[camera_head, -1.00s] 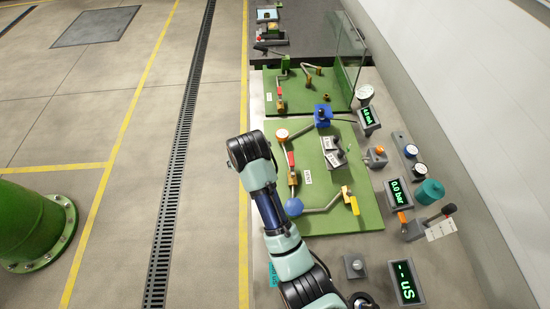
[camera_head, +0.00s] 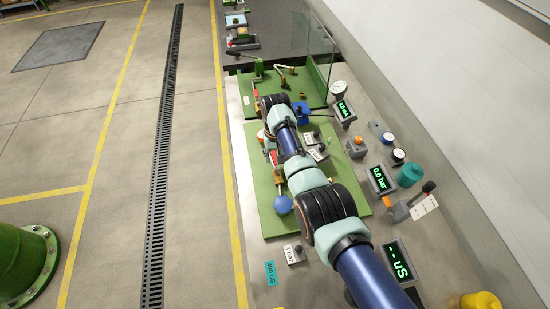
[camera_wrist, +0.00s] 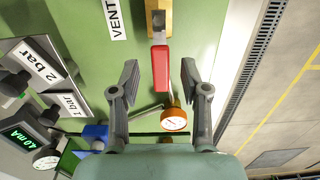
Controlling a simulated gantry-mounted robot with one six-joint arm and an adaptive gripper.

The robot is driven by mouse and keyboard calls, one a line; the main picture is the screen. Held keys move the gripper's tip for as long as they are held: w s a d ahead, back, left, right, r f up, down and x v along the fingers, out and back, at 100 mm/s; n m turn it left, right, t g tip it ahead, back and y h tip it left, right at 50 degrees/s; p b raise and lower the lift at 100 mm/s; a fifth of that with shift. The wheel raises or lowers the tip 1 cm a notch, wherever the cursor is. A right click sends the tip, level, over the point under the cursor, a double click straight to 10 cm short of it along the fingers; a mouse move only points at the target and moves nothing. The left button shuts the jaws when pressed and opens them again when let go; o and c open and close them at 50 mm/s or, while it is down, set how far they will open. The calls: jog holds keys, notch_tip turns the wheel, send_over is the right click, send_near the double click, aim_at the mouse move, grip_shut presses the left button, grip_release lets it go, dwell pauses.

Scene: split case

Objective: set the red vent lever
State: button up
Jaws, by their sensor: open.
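The red vent lever (camera_wrist: 161,68) is in the middle of the wrist view, running lengthwise from a brass valve body (camera_wrist: 158,22). A "VENT" label (camera_wrist: 113,15) lies beside it on the green board. My gripper (camera_wrist: 160,82) is open, with one finger on each side of the lever. Gaps show between the lever and both fingers; I cannot tell the height between them. In the head view the red lever (camera_head: 273,158) shows just left of my arm, which hides my gripper.
A dial gauge with an orange rim (camera_wrist: 173,120) stands near my fingers. Grey blocks labelled 1 bar and 2 bar (camera_wrist: 38,68) and a blue part (camera_wrist: 95,131) are at the left. In the head view a blue ball (camera_head: 283,205) and a 0.0 bar display (camera_head: 381,180) flank my arm.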

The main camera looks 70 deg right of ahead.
jog(key=shift+f, duration=0.55)
grip_shut()
